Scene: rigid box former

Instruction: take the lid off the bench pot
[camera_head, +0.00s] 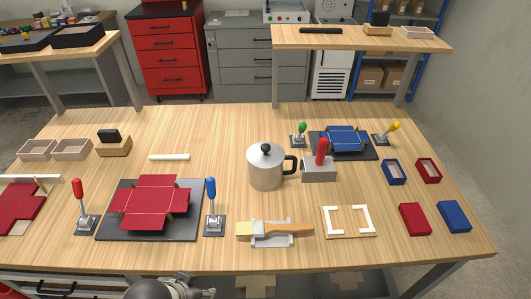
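The bench pot (264,176) is a silver metal pot standing upright near the middle of the wooden table. Its black side handle (291,164) points right. The lid (266,154) sits on top of the pot, with a round black knob in its centre. Neither gripper's fingers show in this view. Only a dark rounded part of my own body shows at the bottom edge, left of centre, well in front of the pot and apart from it.
A grey block with a red handle (321,152) stands close right of the pot. A brush (275,230) lies in front on a grey holder. A red box blank on a black former (150,202) is left, between red and blue levers. Table space behind the pot is clear.

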